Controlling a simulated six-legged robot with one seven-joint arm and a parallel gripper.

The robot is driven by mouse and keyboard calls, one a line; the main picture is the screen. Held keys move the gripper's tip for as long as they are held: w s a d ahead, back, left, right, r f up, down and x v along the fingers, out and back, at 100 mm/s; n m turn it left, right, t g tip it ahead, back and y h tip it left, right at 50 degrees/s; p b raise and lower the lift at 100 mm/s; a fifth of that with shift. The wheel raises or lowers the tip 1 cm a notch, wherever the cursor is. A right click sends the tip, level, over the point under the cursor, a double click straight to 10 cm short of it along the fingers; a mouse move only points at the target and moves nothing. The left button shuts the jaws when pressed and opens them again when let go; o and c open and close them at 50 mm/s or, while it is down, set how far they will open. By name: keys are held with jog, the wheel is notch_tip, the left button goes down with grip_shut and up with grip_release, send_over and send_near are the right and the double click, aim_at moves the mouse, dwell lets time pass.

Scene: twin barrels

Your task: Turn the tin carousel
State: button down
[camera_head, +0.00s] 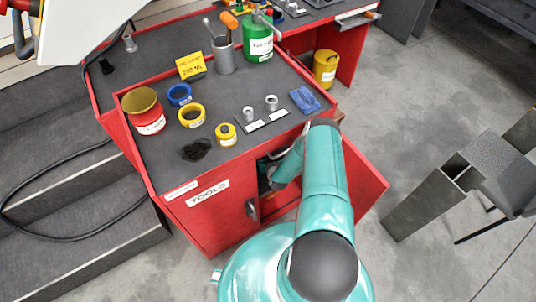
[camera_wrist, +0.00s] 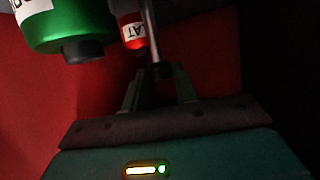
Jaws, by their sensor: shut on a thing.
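My teal arm reaches into the open red tool cabinet (camera_head: 210,222), so my gripper is hidden in the head view. In the wrist view my gripper (camera_wrist: 158,74) has its two fingers on either side of a slim dark grey rod (camera_wrist: 154,42) and is shut on it. A green tin (camera_wrist: 68,28) with a white label and dark cap is at the upper left. A smaller red tin (camera_wrist: 131,30), its label upside down, is just left of the rod. The tins seem to belong to the carousel; its base and the rod's far end are not visible.
The cabinet door (camera_head: 362,190) stands open to the right of my arm. The grey top (camera_head: 160,105) holds tape rolls, a red tin (camera_head: 144,112), a tool cup (camera_head: 223,56) and a green can (camera_head: 258,40). A grey metal frame (camera_head: 430,200) stands right; floor between is clear.

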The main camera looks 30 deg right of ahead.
jog(key=shift+a+m+h, duration=0.1)
jog(key=shift+m+h, duration=0.4)
dwell(0.3)
jog(key=c, duration=1.1)
grip_release()
jog(key=v, duration=1.3)
jog(key=shift+s+a+r, duration=0.2)
jog(key=shift+s+r, duration=0.05)
jog(key=shift+r, duration=0.1)
jog(key=shift+d, duration=0.1)
